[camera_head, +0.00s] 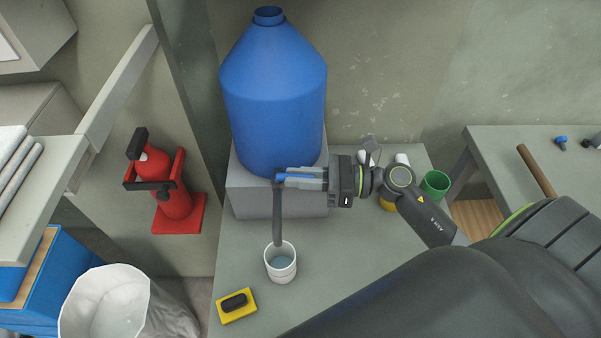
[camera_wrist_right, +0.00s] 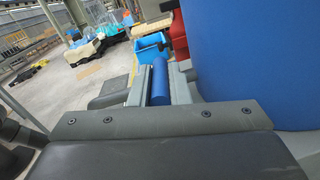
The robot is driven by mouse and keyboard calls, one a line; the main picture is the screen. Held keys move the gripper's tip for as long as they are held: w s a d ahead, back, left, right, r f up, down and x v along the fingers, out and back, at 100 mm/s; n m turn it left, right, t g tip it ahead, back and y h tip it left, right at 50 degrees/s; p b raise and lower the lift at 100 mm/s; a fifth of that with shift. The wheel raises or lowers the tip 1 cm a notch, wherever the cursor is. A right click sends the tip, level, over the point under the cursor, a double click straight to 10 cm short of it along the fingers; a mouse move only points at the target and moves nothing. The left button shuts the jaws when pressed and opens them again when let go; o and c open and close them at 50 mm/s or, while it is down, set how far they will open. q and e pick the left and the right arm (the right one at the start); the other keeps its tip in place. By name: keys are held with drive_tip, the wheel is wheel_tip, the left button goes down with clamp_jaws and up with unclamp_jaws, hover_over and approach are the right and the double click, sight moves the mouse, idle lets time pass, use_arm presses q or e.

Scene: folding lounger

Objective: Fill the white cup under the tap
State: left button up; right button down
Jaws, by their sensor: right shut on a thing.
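The white cup (camera_head: 281,272) stands upright on the grey counter, and a pale bluish surface that looks like water shows inside it. The dark grey tap pipe (camera_head: 278,215) comes down from the blue tank (camera_head: 272,95), its lower end at the cup's mouth. My right gripper (camera_head: 298,178) is shut on the blue tap handle (camera_head: 297,177) at the top of the pipe. The handle also shows between the fingers in the right wrist view (camera_wrist_right: 160,84). I cannot tell whether water is running. My left gripper is not in view.
A green cup (camera_head: 435,184) and other small items stand right of the tank, partly behind my right arm. A red fire extinguisher (camera_head: 165,185) is at the left.

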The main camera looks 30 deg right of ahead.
drive_tip(key=shift+s+a+m+t+h+p, duration=0.2)
drive_tip(key=shift+m+t+h+p, duration=0.25)
drive_tip(key=shift+m+t+h, duration=0.3)
drive_tip(key=shift+s+a+m+t+h+p, duration=0.15)
drive_tip(key=shift+s+m+t+h+p, duration=0.2)
drive_tip(key=shift+m+t+h, duration=0.45)
drive_tip(key=shift+s+a+m+t+h+p, duration=0.1)
drive_tip(key=shift+a+m+t+h+p, duration=0.1)
drive_tip(key=shift+m+t+h+p, duration=0.55)
drive_tip(key=c, duration=1.4)
unclamp_jaws()
drive_tip(key=shift+o, duration=0.2)
drive_tip(key=shift+b, duration=0.3)
